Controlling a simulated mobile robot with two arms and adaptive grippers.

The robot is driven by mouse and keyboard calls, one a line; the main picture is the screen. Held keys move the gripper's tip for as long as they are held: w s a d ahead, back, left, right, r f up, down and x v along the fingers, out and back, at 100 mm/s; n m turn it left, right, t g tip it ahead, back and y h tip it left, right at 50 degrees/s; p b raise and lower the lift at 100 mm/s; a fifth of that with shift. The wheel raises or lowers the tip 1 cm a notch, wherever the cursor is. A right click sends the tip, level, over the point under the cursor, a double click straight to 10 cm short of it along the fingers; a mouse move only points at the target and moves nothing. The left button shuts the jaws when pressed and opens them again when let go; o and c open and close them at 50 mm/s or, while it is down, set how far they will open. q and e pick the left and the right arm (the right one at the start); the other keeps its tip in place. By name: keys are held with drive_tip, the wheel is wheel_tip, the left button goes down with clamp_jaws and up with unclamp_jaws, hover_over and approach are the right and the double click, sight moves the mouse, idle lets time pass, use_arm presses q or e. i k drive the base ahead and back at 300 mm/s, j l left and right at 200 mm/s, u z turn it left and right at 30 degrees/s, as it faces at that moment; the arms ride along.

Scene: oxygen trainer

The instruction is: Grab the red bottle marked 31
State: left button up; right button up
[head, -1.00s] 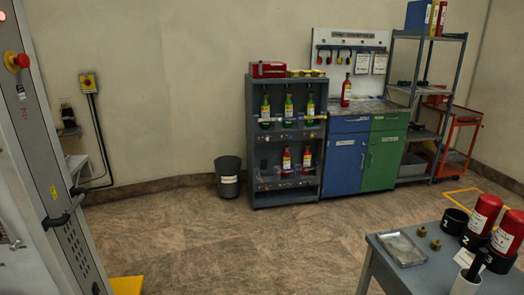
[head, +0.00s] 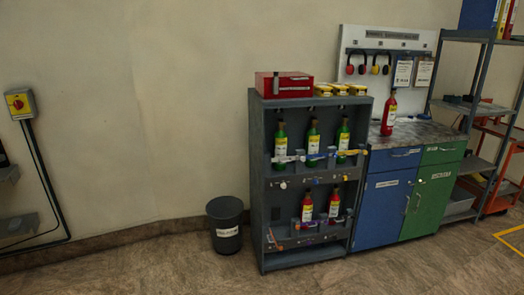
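Three red bottles with pale labels are in the head view. One red bottle (head: 389,114) stands upright on the worktop of the blue and green cabinet. Two more, a left red bottle (head: 307,210) and a right red bottle (head: 334,205), stand on the lower shelf of the dark grey rack (head: 257,190). The label numbers are too small to read, so I cannot tell which one is marked 31. Neither of my grippers is in view.
Several green bottles (head: 281,148) stand on the rack's upper shelf behind small bars. A red case (head: 283,84) lies on top. A dark bin (head: 226,226) stands left of the rack; the cabinet (head: 374,205) adjoins it right. Floor in front is clear.

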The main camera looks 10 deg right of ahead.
sight(391, 108)
drive_tip(key=i+l+z, duration=0.2)
drive_tip(key=i+z, duration=0.2)
drive_tip(key=i, duration=0.15)
drive_tip(key=i+l+z, duration=0.1)
drive_tip(key=i+z, duration=0.25)
drive_tip(key=i, duration=0.2)
drive_tip(key=i+j+z, duration=0.15)
drive_tip(key=i+z, duration=0.25)
drive_tip(key=i, duration=0.15)
drive_tip(key=i+j+z, duration=0.25)
drive_tip(key=i+z, duration=0.15)
drive_tip(key=i, duration=0.15)
drive_tip(key=i+z, duration=0.15)
drive_tip(key=i, duration=1.05)
